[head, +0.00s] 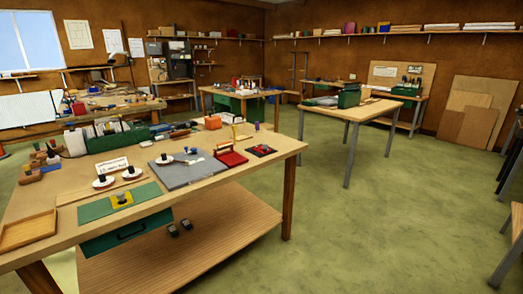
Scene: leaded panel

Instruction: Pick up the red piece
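Several red items lie on the near workbench (235,178), and I cannot tell for certain which is the red piece. A small red shape lies on a dark square pad (262,150) near the bench's right end. Beside it, to the left, stands a red holder (231,158) with a pale upright frame. A grey board (187,169) with small dark-knobbed items and pale bits on it lies left of the holder. Neither of my grippers is in view.
White discs with dark knobs (104,181), a green mat (118,202) with a yellow block, and a wooden tray (28,229) fill the bench's left front. A green rack (117,138) stands behind. Another table (350,112) stands back right. Green floor (375,225) is open at the right.

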